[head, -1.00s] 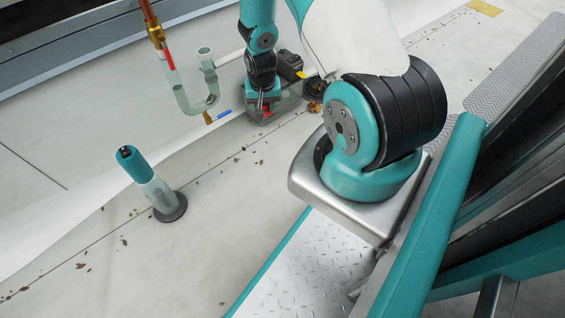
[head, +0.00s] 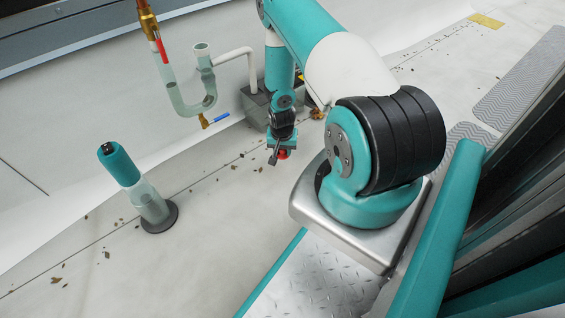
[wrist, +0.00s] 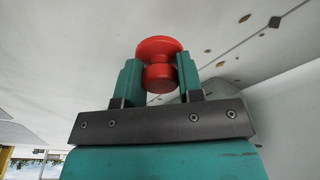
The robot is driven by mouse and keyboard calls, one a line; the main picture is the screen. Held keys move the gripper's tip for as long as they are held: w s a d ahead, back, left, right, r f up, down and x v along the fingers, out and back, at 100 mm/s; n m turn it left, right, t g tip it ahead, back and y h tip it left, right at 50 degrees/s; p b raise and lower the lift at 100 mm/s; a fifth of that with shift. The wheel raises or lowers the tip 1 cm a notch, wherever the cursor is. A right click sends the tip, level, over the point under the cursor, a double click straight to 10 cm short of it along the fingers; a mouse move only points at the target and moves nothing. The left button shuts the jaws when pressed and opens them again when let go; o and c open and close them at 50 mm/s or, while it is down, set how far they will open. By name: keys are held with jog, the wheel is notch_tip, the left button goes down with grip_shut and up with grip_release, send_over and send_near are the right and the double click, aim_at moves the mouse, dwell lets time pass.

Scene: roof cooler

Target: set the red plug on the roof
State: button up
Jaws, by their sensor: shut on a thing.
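The red plug (wrist: 158,60) is a round knob with a wider flange at its far end. My gripper (wrist: 159,78) is shut on its narrower part, with one teal finger on each side in the wrist view. In the head view the gripper (head: 280,150) hangs over the pale roof (head: 225,225), and part of the red plug (head: 284,155) shows below it. The roof fills the background of the wrist view behind the plug. I cannot tell the exact gap between plug and roof.
A clear pipe trap (head: 186,108) with a red and a blue lever stands left of the arm. A grey block (head: 256,108) sits behind the gripper. A teal-topped bottle (head: 150,203) stands on a dark disc at left. Scattered leaves lie on the roof; the roof in front is open.

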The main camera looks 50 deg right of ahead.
aim_at(282, 154)
notch_tip(282, 154, down, 5)
jog(key=b, duration=0.2)
jog(key=shift+r+b, duration=0.2)
jog(key=shift+b, duration=0.1)
jog(key=shift+r, duration=0.1)
jog(key=o, duration=0.9)
